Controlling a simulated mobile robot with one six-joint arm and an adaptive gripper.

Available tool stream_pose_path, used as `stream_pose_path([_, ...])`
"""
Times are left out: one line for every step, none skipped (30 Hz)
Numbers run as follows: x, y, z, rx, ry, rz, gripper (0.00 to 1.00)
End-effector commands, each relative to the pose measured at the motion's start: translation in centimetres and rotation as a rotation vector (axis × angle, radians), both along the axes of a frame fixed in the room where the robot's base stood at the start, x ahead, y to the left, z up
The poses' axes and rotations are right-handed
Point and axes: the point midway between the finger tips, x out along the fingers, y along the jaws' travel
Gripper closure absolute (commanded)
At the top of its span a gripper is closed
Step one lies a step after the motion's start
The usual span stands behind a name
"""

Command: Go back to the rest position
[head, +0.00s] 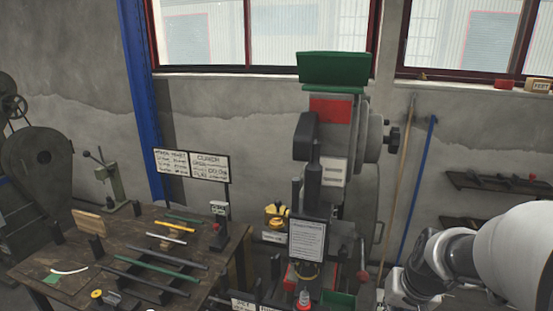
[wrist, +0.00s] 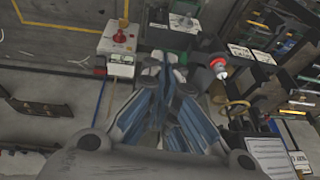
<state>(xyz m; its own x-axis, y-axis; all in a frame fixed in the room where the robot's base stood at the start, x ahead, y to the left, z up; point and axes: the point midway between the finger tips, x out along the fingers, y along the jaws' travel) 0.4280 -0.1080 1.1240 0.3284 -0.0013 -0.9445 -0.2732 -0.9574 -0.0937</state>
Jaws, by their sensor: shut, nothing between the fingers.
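My gripper (wrist: 163,62) shows in the wrist view, with its blue-grey fingers brought together and nothing held between them. It hangs in the air, apart from the objects beyond it. In the head view my white and grey arm comes in at the lower right, and the gripper itself is not clearly seen there. The rivet press (head: 340,145), grey with a green top and a red panel, stands in the middle of the head view, left of my arm.
A wooden workbench (head: 50,262) with rods and tools stands at the left. A box with a red button (wrist: 118,38) lies beyond the fingers at the upper left in the wrist view. A blue pole (head: 417,190) leans on the wall. Shelves (head: 500,184) hang at right.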

Motion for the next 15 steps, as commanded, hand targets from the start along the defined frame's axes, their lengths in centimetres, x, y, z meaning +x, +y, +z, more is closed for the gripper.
stream_pose_path([-0.5,0.7,0.9,-0.004,-0.007,0.015,1.0])
stream_pose_path([-0.9,1.2,1.3,-0.005,-0.008,0.023,1.0])
stream_pose_path([-1.3,1.7,2.0,-0.008,-0.012,0.034,1.0])
stream_pose_path([-1.8,2.2,2.5,-0.01,-0.014,0.043,1.0])
stream_pose_path([-2.2,2.6,2.9,-0.012,-0.014,0.052,1.0])
stream_pose_path([-2.8,3.3,3.6,-0.015,-0.02,0.065,1.0])
stream_pose_path([-3.4,3.7,4.1,-0.018,-0.021,0.074,1.0])
stream_pose_path([-4.0,4.2,4.7,-0.022,-0.024,0.085,1.0])
stream_pose_path([-4.9,5.0,5.4,-0.025,-0.028,0.101,1.0])
stream_pose_path([-5.6,5.5,6.0,-0.029,-0.032,0.113,1.0])
stream_pose_path([-6.5,6.1,6.6,-0.035,-0.036,0.127,1.0])
stream_pose_path([-7.8,6.9,7.3,-0.041,-0.041,0.145,1.0])
stream_pose_path([-8.8,7.5,7.9,-0.047,-0.046,0.16,1.0])
stream_pose_path([-9.9,8.1,8.3,-0.053,-0.049,0.174,1.0])
stream_pose_path([-11.4,8.7,8.8,-0.061,-0.053,0.193,1.0])
